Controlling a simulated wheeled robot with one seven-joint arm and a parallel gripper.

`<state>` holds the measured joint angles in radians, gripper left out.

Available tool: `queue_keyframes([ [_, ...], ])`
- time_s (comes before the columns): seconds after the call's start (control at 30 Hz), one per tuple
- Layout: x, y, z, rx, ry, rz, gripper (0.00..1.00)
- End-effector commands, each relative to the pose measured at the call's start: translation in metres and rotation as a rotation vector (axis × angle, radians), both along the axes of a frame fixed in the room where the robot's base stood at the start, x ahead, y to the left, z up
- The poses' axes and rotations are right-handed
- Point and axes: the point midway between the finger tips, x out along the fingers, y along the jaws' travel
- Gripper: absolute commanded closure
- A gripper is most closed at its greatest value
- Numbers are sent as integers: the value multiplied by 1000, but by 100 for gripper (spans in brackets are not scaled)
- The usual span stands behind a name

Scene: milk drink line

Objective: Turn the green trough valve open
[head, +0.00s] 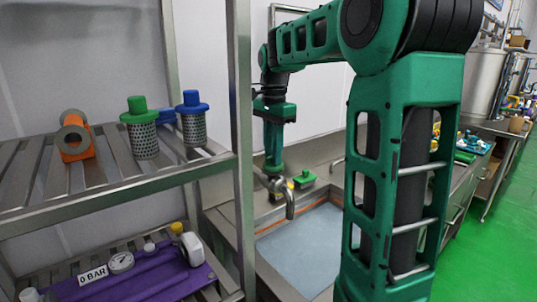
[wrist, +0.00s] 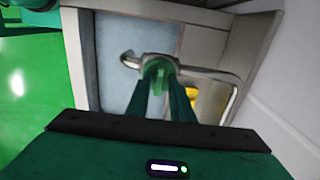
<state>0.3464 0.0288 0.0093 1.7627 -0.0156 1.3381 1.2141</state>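The trough tap (head: 289,202) is a metal pipe with a curved spout over the trough. It also shows in the wrist view (wrist: 208,73). In the wrist view a lighter green piece, seemingly the green valve handle (wrist: 158,77), is at the tap's body, between my dark green fingertips. My gripper (head: 273,170) points down at the tap in the head view; it also shows in the wrist view (wrist: 160,85). The fingers flank the handle closely. Whether they press on it cannot be told. The handle is hidden by the gripper in the head view.
A green block (head: 305,178) lies behind the tap. A yellow thing (wrist: 191,96) shows beside my finger. The trough (head: 300,245) holds bluish water. A metal rack (head: 240,130) with green-topped (head: 140,128) and blue-topped (head: 192,118) strainers stands at left. Green floor is at right.

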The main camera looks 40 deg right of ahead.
Motion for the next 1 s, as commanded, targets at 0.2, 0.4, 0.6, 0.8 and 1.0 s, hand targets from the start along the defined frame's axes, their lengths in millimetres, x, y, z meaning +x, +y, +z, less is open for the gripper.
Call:
queue_keyframes([
  [0.2,0,8,0,0,-1,2,100],
  [0.4,1,2,0,0,-2,19,100],
  [0.6,1,1,1,-1,-3,97,100],
  [0.8,2,0,1,-3,-5,244,100],
  [1.0,2,-1,2,-4,-7,432,100],
])
